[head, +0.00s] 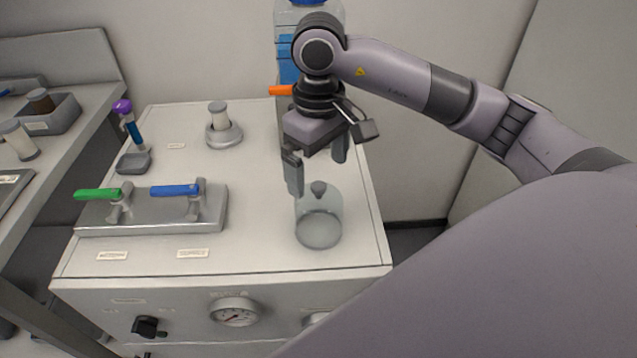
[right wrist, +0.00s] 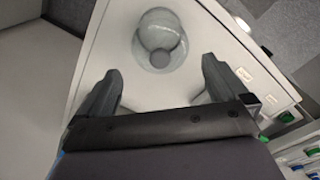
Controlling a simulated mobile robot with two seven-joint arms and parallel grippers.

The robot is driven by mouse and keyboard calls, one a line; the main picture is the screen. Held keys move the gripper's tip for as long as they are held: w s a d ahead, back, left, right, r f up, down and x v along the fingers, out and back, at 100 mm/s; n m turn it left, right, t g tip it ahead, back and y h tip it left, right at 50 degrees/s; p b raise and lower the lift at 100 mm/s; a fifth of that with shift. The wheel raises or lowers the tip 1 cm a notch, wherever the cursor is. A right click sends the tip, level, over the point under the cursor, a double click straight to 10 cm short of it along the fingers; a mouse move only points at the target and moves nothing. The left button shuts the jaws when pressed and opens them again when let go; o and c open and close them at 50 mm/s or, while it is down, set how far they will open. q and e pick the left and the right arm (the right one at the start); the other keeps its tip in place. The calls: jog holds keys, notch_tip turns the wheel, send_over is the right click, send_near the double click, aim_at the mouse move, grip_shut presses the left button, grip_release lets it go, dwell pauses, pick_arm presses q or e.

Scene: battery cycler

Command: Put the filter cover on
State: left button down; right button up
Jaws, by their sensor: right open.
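The clear, dome-shaped filter cover (head: 319,228) with a grey knob on top stands on the right front of the white cabinet top. It also shows in the right wrist view (right wrist: 152,28), just beyond the fingers. My right gripper (head: 317,168) is open and empty, above the cover with its fingers pointing down. In the right wrist view its fingertips (right wrist: 161,68) are spread wide, with the knob between them in the picture; I see no contact. A white filter cylinder (head: 219,112) stands uncovered on a round metal seat (head: 224,136) at the back. My left gripper is not in view.
A valve block (head: 150,220) with a green handle (head: 97,194) and a blue handle (head: 174,190) is at left front. A purple-capped tube (head: 127,118) leans in a holder behind it. The middle of the top is clear.

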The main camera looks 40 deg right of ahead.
notch_tip(320, 180, up, 7)
jog(key=shift+f, duration=0.15)
dwell(0.7)
